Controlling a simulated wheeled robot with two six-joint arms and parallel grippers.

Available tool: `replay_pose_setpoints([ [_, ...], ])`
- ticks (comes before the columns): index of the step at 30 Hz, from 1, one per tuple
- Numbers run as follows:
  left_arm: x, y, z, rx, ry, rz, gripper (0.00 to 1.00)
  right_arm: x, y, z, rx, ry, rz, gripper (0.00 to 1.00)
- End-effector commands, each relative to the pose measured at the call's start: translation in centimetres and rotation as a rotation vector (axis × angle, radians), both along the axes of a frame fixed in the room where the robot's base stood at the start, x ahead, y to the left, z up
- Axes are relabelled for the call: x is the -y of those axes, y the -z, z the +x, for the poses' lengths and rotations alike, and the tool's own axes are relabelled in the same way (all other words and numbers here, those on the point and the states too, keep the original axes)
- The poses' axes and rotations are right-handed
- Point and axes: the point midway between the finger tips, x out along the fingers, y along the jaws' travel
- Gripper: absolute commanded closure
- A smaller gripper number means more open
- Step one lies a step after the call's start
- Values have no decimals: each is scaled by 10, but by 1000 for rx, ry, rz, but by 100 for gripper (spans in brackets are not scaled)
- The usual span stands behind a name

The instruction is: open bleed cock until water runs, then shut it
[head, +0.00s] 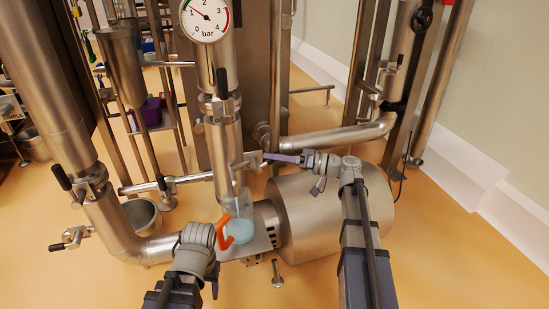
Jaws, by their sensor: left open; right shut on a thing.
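The bleed cock (251,160) sits low on the upright steel pipe, and its small handle is mostly hidden at my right gripper's tips. My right gripper (272,157) reaches in from the right with its purple fingers shut on the cock's handle. Below the cock stands a clear jug (243,208) with an orange handle (224,232) and pale blue water (240,231) in it. A faint pale streak shows above the water; I cannot tell for sure whether it is running water. My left gripper (205,238) is beside the orange handle, open, its fingers largely hidden.
A round pressure gauge (205,17) on the upright pipe points near 1 bar. A large steel motor drum (325,215) lies right of the jug, under a bent pipe (340,138). Pipes with black-handled valves crowd the left. Orange floor (450,255) is clear at the right.

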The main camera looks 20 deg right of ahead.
Motion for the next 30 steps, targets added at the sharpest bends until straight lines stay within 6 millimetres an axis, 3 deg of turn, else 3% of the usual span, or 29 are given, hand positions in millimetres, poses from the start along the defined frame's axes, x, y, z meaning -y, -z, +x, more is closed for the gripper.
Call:
replay_pose_setpoints([
  [8, 0, -29, 0, -1, 5, 0, 46, -3, -12, 0, 3, 0, -90, 100],
  [21, -2, -118, 0, -2, 3, 7, 46, -22, -32, -2, 18, -2, -476, 100],
  [30, -1, -164, -1, -3, -3, 5, 46, -38, -36, -3, 29, -2, -756, 100],
])
